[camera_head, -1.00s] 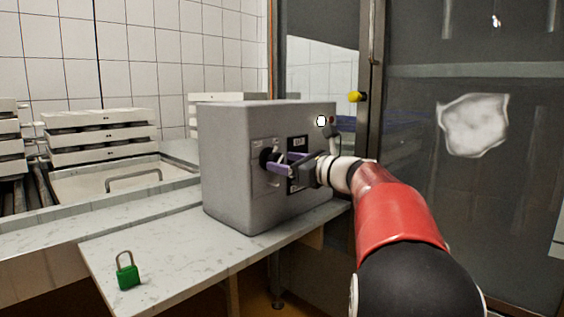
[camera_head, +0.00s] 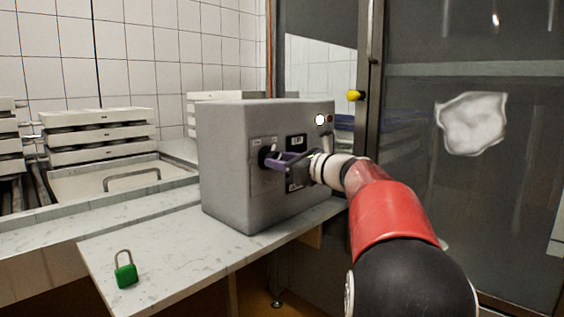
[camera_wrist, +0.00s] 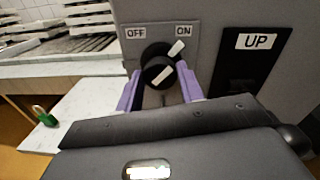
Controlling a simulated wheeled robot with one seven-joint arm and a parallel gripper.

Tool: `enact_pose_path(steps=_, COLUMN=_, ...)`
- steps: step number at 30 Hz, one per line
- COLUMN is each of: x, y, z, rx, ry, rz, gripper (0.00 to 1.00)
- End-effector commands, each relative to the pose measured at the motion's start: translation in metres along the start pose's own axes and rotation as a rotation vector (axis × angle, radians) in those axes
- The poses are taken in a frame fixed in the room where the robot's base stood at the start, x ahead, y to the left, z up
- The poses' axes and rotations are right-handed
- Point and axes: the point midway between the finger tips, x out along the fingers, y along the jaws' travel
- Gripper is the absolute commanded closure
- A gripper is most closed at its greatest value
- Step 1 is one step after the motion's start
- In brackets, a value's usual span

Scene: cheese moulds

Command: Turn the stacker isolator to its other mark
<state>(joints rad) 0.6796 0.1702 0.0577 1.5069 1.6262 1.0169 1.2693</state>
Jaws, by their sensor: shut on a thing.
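The stacker isolator is a black rotary knob (camera_wrist: 160,71) on the front of a grey box (camera_head: 225,175). OFF is marked at its upper left and ON at its upper right. In the wrist view its white pointer slants up and right, towards ON. My gripper (camera_wrist: 160,76) has its two purple fingers on either side of the knob, shut on it. In the head view my gripper (camera_head: 277,158) reaches the box front from the right and partly hides the knob (camera_head: 265,154).
A black UP panel (camera_wrist: 250,55) is right of the knob. A green padlock (camera_head: 126,275) stands on the marble-look worktop (camera_head: 180,255), left of the box. Stacked white moulds (camera_head: 100,135) are behind at left. A yellow knob (camera_head: 354,95) is by the glass door (camera_head: 480,190).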

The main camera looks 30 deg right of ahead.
Motion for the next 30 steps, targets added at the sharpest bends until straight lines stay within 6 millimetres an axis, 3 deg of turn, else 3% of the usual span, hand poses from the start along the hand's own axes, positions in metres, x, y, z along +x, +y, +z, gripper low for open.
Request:
enact_pose_path(steps=11, x=0.0001, y=0.0012, z=-0.0031, rx=-0.224, ry=0.009, rz=0.002, gripper=0.85)
enact_pose_path(steps=30, x=-0.0001, y=0.0022, z=-0.0041, rx=-0.831, ry=0.037, rz=0.007, gripper=0.85)
